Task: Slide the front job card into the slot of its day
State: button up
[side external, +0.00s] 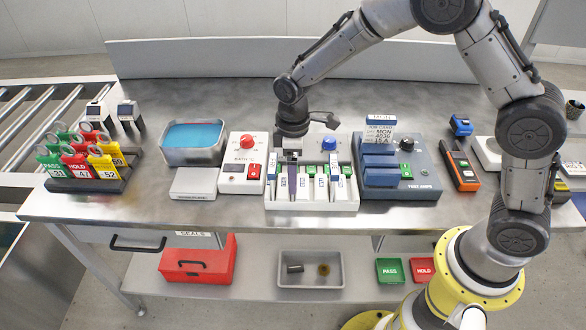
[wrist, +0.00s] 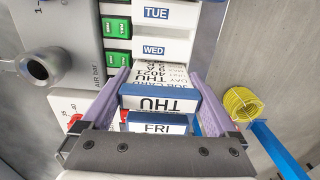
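My gripper (side external: 291,182) points down over the left part of the white day rack (side external: 312,205). In the wrist view its two purple fingers (wrist: 160,85) are closed against both sides of a job card with a blue head marked THU (wrist: 160,103). The card's white face reads THU 4021. Its head looks larger than the FRI card's head (wrist: 158,124) beside it, so it sits higher. Its lower edge is hidden, so I cannot tell how deep it is in a slot. Rack labels TUE (wrist: 157,13) and WED (wrist: 153,50) show beyond it.
A blue holder (side external: 400,188) stands right of the rack, with an upright MON job card (side external: 380,131). Left are a red-knob station (side external: 240,183), a water bath (side external: 193,155) and padlocked tags (side external: 85,170). A blue-knob station (side external: 330,144) stands close behind the rack.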

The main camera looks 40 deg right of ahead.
jog(key=shift+o, duration=0.2)
notch_tip(320, 180, up, 20)
jog(key=s+d+t, duration=0.1)
jog(key=d, duration=0.1)
jog(key=s+d+r+m+t, duration=0.2)
jog(key=s+d+r, duration=0.15)
jog(key=s, duration=0.55)
jog(key=s+d+r+m+t, duration=0.2)
jog(key=s+d+m, duration=0.15)
jog(key=s, duration=0.55)
jog(key=s+d+f+m, duration=0.1)
jog(key=s+f+m, duration=0.2)
jog(key=s+f, duration=0.2)
jog(key=shift+s+f+t, duration=0.3)
jog(key=shift+s+f, duration=0.1)
jog(key=shift+s, duration=0.35)
jog(key=shift+m, duration=0.25)
